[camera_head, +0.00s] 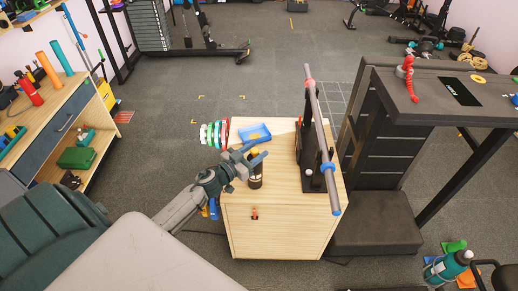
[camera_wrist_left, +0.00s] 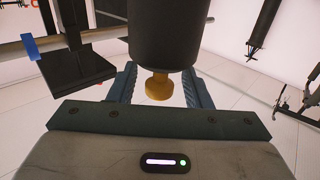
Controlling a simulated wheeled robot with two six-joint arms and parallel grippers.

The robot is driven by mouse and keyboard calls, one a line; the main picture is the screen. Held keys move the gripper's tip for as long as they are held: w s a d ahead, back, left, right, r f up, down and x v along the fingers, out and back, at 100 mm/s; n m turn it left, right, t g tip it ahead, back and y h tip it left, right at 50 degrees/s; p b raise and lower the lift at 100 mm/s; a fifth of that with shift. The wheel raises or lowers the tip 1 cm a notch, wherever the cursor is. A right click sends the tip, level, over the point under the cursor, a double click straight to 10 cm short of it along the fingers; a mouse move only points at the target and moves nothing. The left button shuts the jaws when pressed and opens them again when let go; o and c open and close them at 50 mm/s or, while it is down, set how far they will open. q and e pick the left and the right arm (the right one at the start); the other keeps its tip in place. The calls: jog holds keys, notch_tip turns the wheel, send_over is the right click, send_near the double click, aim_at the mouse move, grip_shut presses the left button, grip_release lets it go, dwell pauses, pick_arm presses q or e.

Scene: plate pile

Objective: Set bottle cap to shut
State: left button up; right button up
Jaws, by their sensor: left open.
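A dark bottle (camera_head: 256,177) stands upright on the wooden cabinet top, with a yellow cap (camera_head: 254,152) at its upper end. My left gripper (camera_head: 252,155) reaches in from the left at the height of the cap and partly covers the bottle. In the left wrist view the dark bottle body (camera_wrist_left: 164,40) appears upside down, with the yellow cap (camera_wrist_left: 158,87) below it. The left gripper's two fingers (camera_wrist_left: 161,88) are open, one on each side of the cap, with a visible gap around it. I cannot tell whether the cap is fully seated. My right gripper is not in view.
A blue tray (camera_head: 254,134) lies behind the bottle on the cabinet top (camera_head: 282,212). Coloured plates (camera_head: 214,134) stand at its left edge. A barbell (camera_head: 321,135) on a black stand is close on the right. A dark table (camera_head: 450,100) stands further right.

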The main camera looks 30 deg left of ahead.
pick_arm(q)
jog(key=shift+s, duration=0.1)
jog(key=shift+c, duration=1.4)
grip_shut()
jog(key=shift+f, duration=0.4)
jog(key=shift+o, duration=1.4)
grip_release()
